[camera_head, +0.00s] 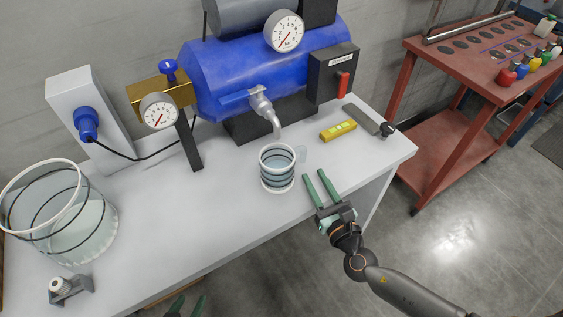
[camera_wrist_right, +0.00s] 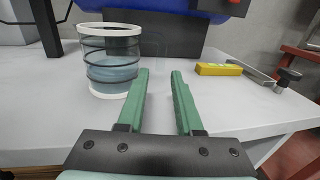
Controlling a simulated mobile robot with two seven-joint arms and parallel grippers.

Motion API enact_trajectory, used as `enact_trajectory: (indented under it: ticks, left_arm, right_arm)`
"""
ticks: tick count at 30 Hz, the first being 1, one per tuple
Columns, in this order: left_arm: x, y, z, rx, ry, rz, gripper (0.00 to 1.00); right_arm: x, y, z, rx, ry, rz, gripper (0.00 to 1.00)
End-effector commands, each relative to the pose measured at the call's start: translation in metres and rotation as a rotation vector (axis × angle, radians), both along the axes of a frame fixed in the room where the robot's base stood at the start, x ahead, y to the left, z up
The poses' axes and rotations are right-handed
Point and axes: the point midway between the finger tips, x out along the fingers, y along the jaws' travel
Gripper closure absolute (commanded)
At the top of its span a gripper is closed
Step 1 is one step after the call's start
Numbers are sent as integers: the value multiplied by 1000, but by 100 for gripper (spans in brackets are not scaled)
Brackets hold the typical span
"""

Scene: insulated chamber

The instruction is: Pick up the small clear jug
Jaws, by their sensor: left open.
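The small clear jug (camera_head: 277,170) stands upright on the white table under the metal tap. It has a white rim, dark bands and a clear handle on its right side. It also shows at the upper left of the right wrist view (camera_wrist_right: 110,60). My right gripper (camera_head: 320,179) is open and empty, in front and to the right of the jug, apart from it. In the right wrist view its green fingers (camera_wrist_right: 160,72) point forward, with the jug left of them. My left gripper (camera_head: 187,302) only shows its fingertips at the bottom edge, open, below the table's front edge.
A large clear container (camera_head: 75,220) stands at the table's left. A blue tank (camera_head: 225,75) with its tap (camera_head: 262,103) is behind the jug. A yellow level (camera_head: 338,131) lies to the right. A red cart (camera_head: 450,155) stands further right.

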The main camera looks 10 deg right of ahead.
Motion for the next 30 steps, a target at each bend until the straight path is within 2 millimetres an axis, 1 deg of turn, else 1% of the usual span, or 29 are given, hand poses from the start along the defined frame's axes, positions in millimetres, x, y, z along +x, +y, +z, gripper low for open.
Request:
enact_trajectory:
  ticks: [1,3,10,15,19,22,28,29,30]
  left_arm:
    - [0,0,2,0,1,0,50]
    - [0,0,2,0,1,-1,50]
    - [0,0,4,-1,0,-1,50]
    - [2,-1,8,-1,-3,-1,50]
    - [2,-1,7,-1,-4,0,50]
    - [3,-1,7,-1,-5,0,50]
    - [3,-1,8,-2,-5,1,50]
    - [3,-1,8,-2,-5,1,50]
    - [3,-1,8,-2,-5,1,50]
  right_arm:
    - [10,2,2,2,-2,0,65]
    - [19,3,1,2,-1,-1,65]
    - [35,6,1,4,1,1,65]
    - [60,8,3,2,-2,-1,65]
    - [75,11,1,4,1,0,65]
    - [81,12,1,3,1,1,65]
    - [81,12,1,3,2,1,65]
    - [81,12,1,3,2,1,66]
    - [81,12,1,3,2,1,71]
